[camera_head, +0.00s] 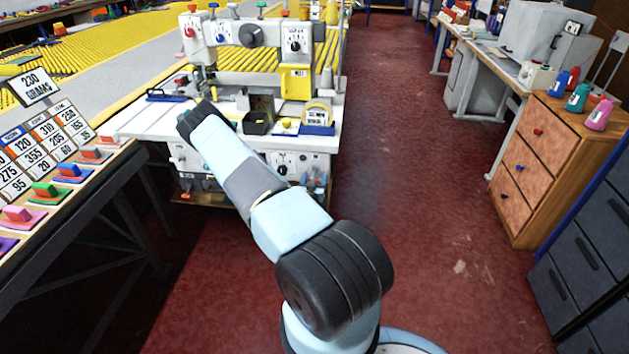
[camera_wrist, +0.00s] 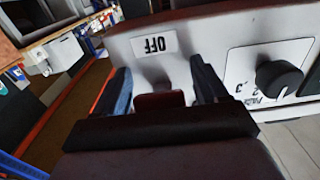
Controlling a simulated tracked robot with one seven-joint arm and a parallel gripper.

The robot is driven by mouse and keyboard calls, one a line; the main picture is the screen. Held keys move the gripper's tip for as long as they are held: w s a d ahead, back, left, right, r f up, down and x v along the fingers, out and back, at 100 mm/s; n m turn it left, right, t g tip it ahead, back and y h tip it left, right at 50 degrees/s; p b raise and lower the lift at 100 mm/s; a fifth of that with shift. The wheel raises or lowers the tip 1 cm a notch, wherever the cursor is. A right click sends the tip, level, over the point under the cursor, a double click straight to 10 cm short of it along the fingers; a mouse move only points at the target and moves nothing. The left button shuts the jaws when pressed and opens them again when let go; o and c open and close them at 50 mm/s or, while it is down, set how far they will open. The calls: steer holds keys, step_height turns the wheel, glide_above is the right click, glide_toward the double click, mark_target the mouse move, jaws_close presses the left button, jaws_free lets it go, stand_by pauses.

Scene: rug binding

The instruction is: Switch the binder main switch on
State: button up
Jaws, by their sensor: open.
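The binder machine (camera_head: 250,75) is white, with a yellow block and several knobs, on a white table. In the wrist view a white panel (camera_wrist: 215,35) carries a label reading OFF (camera_wrist: 155,44), seen upside down. A dark red switch piece (camera_wrist: 160,102) shows below the label, between the dark fingers of my gripper (camera_wrist: 160,78). The fingers stand apart on either side of it. I cannot tell whether they touch it. My arm reaches to the table's left front in the head view, where my gripper and the switch are mostly hidden by the arm.
A black rotary knob (camera_wrist: 279,78) on a white plate sits to the right of the OFF label. A bench with coloured blocks and number cards (camera_head: 42,150) stands at the left. A wooden drawer unit (camera_head: 545,165) stands at the right. Red floor (camera_head: 410,200) lies open between.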

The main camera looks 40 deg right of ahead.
steer(key=c, duration=1)
steer(key=shift+o, duration=0.2)
steer(key=shift+a+r+y, duration=0.1)
steer(key=shift+y, duration=0.2)
steer(key=g+y, duration=0.1)
steer(key=r+g+y, duration=0.1)
steer(key=g+y, duration=0.1)
steer(key=shift+s+a+r+y, duration=0.25)
steer(key=shift+a+r+y, duration=0.1)
steer(key=shift+y, duration=0.05)
steer(key=shift+r+g+y, duration=0.3)
steer(key=shift+g+y, duration=0.3)
steer(key=shift+r+g+y, duration=0.25)
steer(key=shift+g+y, duration=0.35)
steer(key=shift+a+r+g+y, duration=0.1)
steer(key=shift+r+g+y, duration=0.35)
steer(key=shift+g+y, duration=0.6)
steer(key=shift+y, duration=0.25)
